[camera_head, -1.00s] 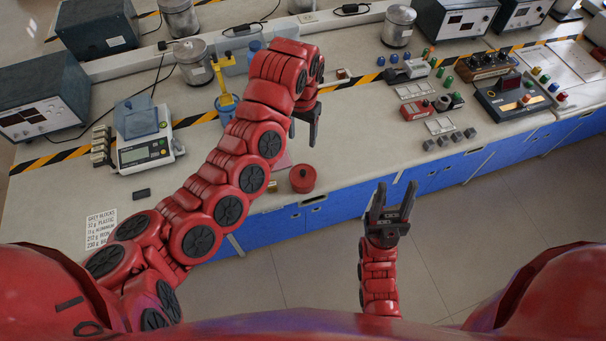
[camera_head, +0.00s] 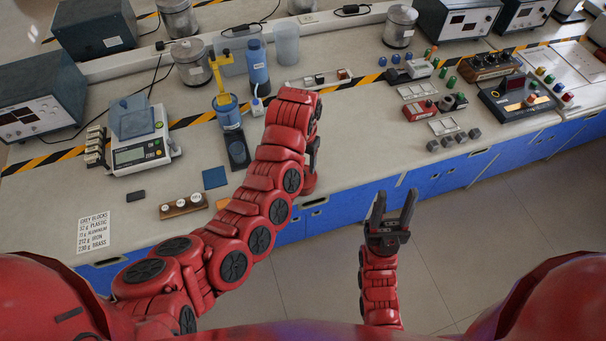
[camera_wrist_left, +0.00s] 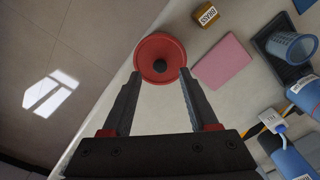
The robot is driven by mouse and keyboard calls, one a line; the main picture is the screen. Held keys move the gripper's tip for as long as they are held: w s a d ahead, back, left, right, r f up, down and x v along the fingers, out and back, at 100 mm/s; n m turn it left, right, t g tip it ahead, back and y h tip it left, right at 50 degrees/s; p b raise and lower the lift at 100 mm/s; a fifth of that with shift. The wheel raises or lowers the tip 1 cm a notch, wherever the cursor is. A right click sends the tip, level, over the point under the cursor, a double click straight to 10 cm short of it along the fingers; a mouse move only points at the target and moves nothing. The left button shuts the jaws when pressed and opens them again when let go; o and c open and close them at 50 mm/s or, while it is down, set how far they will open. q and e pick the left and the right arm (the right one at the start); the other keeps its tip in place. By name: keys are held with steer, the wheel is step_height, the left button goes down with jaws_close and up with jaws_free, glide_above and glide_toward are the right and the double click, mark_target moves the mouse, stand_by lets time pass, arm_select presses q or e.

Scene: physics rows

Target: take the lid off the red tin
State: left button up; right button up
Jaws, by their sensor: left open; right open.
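The red tin (camera_wrist_left: 150,46) shows from above in the left wrist view, its round red lid topped by a small dark knob (camera_wrist_left: 160,65). In the head view the tin (camera_head: 309,183) is partly hidden by my left arm, near the bench's front edge. My left gripper (camera_wrist_left: 160,77) is open, its fingertips reaching the tin's near rim on either side in the picture; I cannot tell whether they touch. In the head view the left gripper (camera_head: 313,150) is mostly covered by its own wrist. My right gripper (camera_head: 395,198) is open and empty, in front of the bench.
A pink pad (camera_wrist_left: 223,61) and a brass block (camera_wrist_left: 207,14) lie close to the tin. A blue bottle (camera_head: 258,68), a scale (camera_head: 140,153) and a weight rack (camera_head: 183,206) stand on the bench (camera_head: 350,135). Floor shows beyond the edge.

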arm_select(q)
step_height(320, 180, down, 3)
steer(key=shift+r+p, duration=0.1)
steer(key=shift+p, duration=0.55)
steer(key=shift+f, duration=0.6)
jaws_close()
